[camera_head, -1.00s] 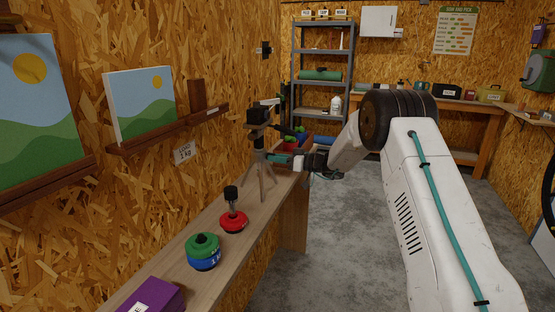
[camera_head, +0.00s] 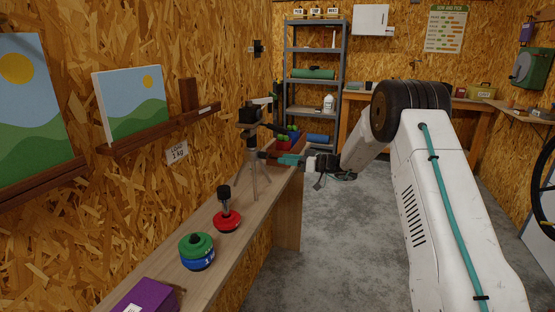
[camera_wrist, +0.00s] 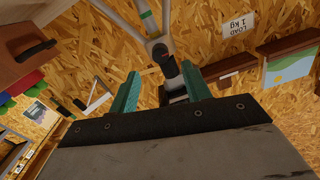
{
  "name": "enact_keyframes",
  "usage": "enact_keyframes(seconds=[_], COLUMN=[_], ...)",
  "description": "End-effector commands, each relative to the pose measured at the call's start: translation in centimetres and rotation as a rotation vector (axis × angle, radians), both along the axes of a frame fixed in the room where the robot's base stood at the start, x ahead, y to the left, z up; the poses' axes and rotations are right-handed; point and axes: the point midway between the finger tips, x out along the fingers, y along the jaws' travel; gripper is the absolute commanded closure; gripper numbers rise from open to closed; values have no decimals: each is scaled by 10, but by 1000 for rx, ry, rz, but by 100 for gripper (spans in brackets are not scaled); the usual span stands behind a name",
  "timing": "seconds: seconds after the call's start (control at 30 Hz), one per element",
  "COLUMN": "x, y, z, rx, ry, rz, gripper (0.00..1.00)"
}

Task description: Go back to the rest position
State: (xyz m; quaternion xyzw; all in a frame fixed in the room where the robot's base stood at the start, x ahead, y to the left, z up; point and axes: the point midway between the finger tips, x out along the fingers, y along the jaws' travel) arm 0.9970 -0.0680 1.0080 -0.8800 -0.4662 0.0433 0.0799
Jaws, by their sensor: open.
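My gripper (camera_head: 268,156) is open and empty, with its teal fingers pointing left over the far part of the plank bench (camera_head: 233,246). In the wrist view the two teal fingers (camera_wrist: 160,84) stand apart with nothing gripped between them. A tripod (camera_head: 254,170) with a dark device (camera_head: 248,115) on top stands on the bench just left of my fingertips. In the wrist view a dark part of the tripod (camera_wrist: 160,54) shows beyond the gap between the fingers. I cannot tell whether they touch.
Red (camera_head: 227,221) and green-blue (camera_head: 196,252) round weights and a purple box (camera_head: 147,299) are on the near bench. A bin of coloured items (camera_head: 287,145) lies beyond the tripod. A picture ledge (camera_head: 150,132) juts from the left wall. Grey floor (camera_head: 335,225) is clear.

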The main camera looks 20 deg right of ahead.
Motion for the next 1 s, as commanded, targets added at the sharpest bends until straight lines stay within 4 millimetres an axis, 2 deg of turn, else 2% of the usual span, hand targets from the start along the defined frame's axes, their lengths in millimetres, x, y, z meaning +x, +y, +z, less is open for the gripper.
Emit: enact_keyframes(seconds=[0.13,0.67,0.77,0.83,0.9,1.0], x=[-6,-6,-8,-18,-37,-70], y=[-9,-9,-8,-3,4,16], z=[-1,-1,-4,-19,-40,-49], rx=[0,22,70,100,121,119], ry=[1,34,136,268,435,659], rz=[-1,0,8,34,66,107], gripper=[52,52,52,52,52,52])
